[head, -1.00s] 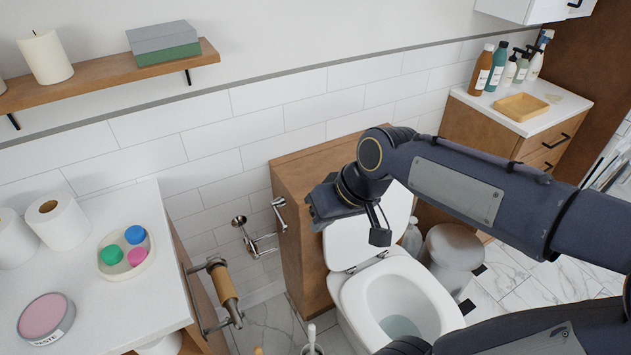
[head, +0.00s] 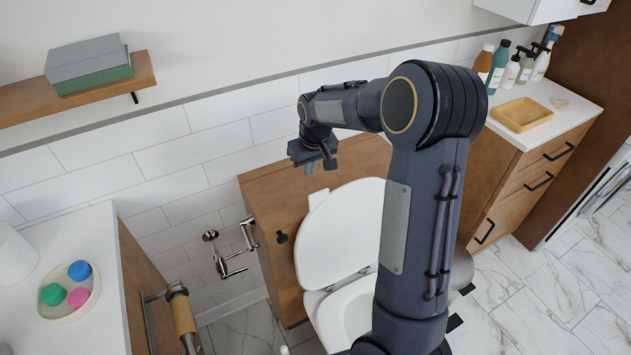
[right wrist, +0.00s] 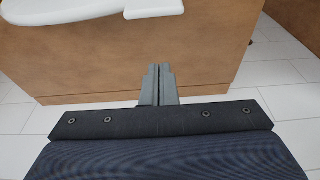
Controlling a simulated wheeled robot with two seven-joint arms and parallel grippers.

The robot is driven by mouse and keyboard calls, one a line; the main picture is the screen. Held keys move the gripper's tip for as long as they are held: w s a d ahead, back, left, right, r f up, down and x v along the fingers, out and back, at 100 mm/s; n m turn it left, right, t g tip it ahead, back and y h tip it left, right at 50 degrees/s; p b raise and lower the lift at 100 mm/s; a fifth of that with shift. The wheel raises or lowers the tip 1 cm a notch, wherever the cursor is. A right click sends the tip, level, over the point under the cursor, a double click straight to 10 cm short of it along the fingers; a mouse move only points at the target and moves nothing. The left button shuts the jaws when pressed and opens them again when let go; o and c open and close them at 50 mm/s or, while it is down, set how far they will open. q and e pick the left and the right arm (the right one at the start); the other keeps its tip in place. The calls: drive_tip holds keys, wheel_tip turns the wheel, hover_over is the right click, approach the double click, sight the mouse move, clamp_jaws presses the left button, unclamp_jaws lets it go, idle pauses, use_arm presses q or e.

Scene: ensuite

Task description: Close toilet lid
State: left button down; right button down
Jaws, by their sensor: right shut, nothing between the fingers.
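The white toilet lid (head: 341,232) is raised, leaning back near the wooden cistern box. The toilet bowl and seat (head: 345,312) are below it, partly hidden by my right arm. My right gripper (head: 310,168) is above the cistern box, beyond and left of the lid's top edge, and looks apart from the lid. In the right wrist view its fingers (right wrist: 159,84) are shut together and empty, pointing toward a wooden panel. A rounded white edge (right wrist: 70,10), likely the lid, shows at the top left of that view. My left gripper is not visible.
The wooden cistern box (head: 275,205) stands against the tiled wall. A metal wall fitting (head: 235,250) is to its left. A counter with a dish (head: 68,290) is at far left. A wooden cabinet (head: 525,165) with bottles stands at right. Marble floor (head: 535,290) is open at right.

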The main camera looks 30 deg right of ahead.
drive_tip(key=x, duration=0.3)
drive_tip(key=shift+f, duration=0.4)
drive_tip(key=s, duration=0.1)
drive_tip(key=s+r+p, duration=0.1)
drive_tip(key=s, duration=0.1)
drive_tip(key=shift+s+a, duration=0.2)
drive_tip(key=shift+s, duration=0.05)
drive_tip(key=shift+s+f, duration=0.1)
drive_tip(key=shift+s, duration=0.1)
